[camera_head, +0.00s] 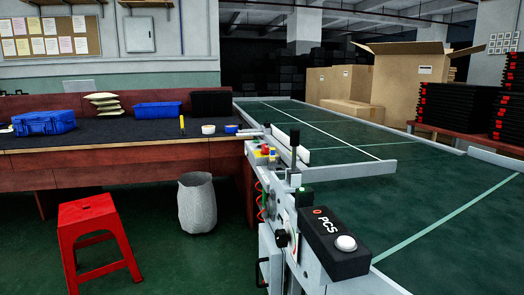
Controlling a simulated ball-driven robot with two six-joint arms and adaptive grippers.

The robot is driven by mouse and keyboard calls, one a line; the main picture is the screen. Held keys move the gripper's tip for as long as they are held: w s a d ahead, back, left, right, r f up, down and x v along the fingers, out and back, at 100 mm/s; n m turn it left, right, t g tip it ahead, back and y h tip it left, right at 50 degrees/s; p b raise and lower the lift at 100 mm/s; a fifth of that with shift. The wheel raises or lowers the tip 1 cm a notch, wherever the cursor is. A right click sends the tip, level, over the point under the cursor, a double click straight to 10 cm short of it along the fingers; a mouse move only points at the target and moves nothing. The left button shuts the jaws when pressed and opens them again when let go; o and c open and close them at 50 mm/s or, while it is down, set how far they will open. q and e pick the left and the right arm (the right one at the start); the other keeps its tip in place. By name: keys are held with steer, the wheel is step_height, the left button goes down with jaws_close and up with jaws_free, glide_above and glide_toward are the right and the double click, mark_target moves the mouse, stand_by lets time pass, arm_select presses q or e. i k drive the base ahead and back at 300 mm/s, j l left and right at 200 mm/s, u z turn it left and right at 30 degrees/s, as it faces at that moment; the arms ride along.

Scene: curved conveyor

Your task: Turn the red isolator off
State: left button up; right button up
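A control unit stands at the near end of the conveyor (455,235), in the middle of the view. A black knob (282,239) is on the unit's side. A black box marked PCS (335,242) with a pale round button (346,243) is nearest to me. Neither of my grippers is in view.
A red stool (88,212) and a grey bin (197,203) stand on the green floor at left. A long bench (120,160) carries a blue case (45,122) and a blue tray (157,109). Cardboard boxes (410,85) and black crates (455,105) stand behind the conveyor.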

mark_target(265, 149)
steer(key=i+j+z, duration=0.15)
steer(key=i+j, duration=0.6)
